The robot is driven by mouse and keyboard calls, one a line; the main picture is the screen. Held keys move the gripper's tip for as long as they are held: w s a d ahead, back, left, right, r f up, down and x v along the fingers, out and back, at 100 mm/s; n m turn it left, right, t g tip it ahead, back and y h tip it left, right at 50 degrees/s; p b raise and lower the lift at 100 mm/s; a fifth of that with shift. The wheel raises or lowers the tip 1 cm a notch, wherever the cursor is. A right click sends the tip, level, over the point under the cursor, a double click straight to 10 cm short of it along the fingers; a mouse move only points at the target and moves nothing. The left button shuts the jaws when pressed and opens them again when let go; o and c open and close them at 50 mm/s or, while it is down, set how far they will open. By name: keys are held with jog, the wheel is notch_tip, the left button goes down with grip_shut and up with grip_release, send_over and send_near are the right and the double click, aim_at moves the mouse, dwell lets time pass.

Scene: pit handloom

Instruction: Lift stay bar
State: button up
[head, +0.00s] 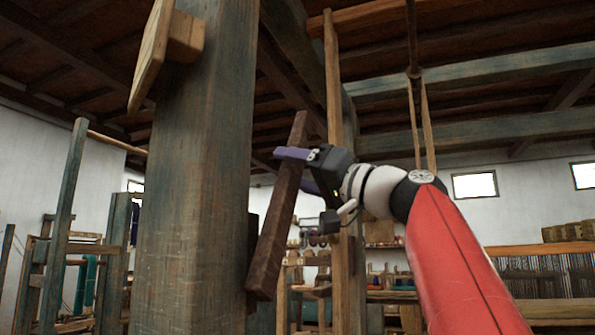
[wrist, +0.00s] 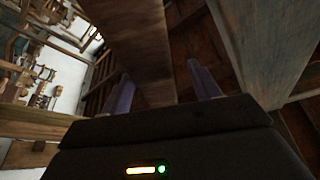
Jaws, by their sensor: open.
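The stay bar, a dark brown wooden bar (head: 270,245), stands tilted beside a thick grey-green post in the head view, its top leaning right. My gripper (head: 298,170) is at the bar's upper half, coming from the right, with its purple fingers spread. In the wrist view the bar (wrist: 140,40) runs between the two fingers of my open gripper (wrist: 160,80), with some gap beside it. I cannot tell whether either finger touches it. How the bar is held at its ends is unclear.
The thick post (head: 195,180) stands just left of the bar, with a wooden block (head: 183,38) near its top. A thinner upright (head: 341,240) stands behind my gripper. Beams cross overhead (head: 480,75). A loom with threads (head: 550,270) is at the right.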

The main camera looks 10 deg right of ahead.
jog(key=b+v, duration=0.3)
jog(key=v, duration=0.4)
jog(key=shift+s+d+f, duration=0.15)
jog(key=shift+s+d, duration=0.05)
jog(key=shift+s, duration=0.05)
